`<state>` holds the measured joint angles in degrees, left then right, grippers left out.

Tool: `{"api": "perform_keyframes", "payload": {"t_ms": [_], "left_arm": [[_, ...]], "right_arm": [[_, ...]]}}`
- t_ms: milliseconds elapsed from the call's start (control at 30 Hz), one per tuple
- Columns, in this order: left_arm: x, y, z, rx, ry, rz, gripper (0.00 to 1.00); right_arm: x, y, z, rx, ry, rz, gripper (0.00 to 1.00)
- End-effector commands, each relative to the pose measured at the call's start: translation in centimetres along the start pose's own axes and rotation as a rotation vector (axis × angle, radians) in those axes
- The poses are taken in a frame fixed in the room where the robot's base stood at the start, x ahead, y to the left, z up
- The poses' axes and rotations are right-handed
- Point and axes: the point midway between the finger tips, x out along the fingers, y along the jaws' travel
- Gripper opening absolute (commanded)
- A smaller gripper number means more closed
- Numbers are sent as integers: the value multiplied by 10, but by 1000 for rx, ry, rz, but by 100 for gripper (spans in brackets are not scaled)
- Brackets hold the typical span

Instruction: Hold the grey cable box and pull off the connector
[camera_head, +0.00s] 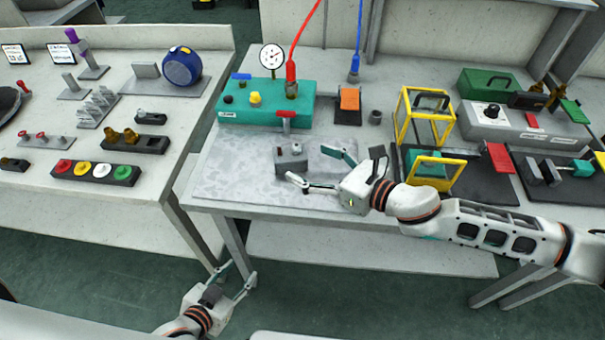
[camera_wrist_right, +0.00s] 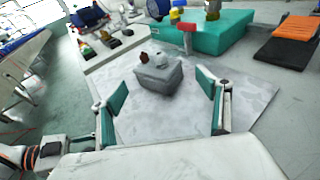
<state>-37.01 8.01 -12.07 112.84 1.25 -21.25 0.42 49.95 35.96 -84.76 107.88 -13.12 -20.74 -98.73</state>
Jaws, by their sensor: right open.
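The grey cable box (camera_head: 291,158) sits on a pale mottled mat in the middle of the table. The right wrist view shows the box (camera_wrist_right: 158,77) with a small dark red knob and a paler round part on top. I cannot tell which part is the connector. My right gripper (camera_head: 318,168) is open, its teal-padded fingers to the right of the box. In the right wrist view the gripper (camera_wrist_right: 160,108) has the box ahead, between the finger directions, untouched. My left gripper (camera_head: 238,276) is open and empty, low in front of the table.
A teal unit (camera_head: 245,115) with a gauge and red hose stands behind the box. A red-topped handle (camera_head: 286,114) stands between them. A yellow frame (camera_head: 402,117) and black trays are to the right. The mat (camera_head: 225,180) is bare left of the box.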

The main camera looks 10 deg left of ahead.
Motion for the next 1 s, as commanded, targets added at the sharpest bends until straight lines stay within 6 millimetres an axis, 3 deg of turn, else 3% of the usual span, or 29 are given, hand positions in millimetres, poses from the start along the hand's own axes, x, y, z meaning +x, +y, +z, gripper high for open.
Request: {"api": "perform_keyframes", "payload": {"t_ms": [200, 400, 633, 1000], "left_arm": [[0, 0, 0, 0, 0, 0, 40], [0, 0, 0, 0, 0, 0, 40], [0, 0, 0, 0, 0, 0, 40], [0, 0, 0, 0, 0, 0, 40]], "right_arm": [[21, 34, 86, 246, -208, 34, 76], [24, 48, 124, 573, -339, 57, 76], [23, 58, 118, 987, -416, 79, 76], [16, 70, 76, 1671, -529, 110, 76]]}}
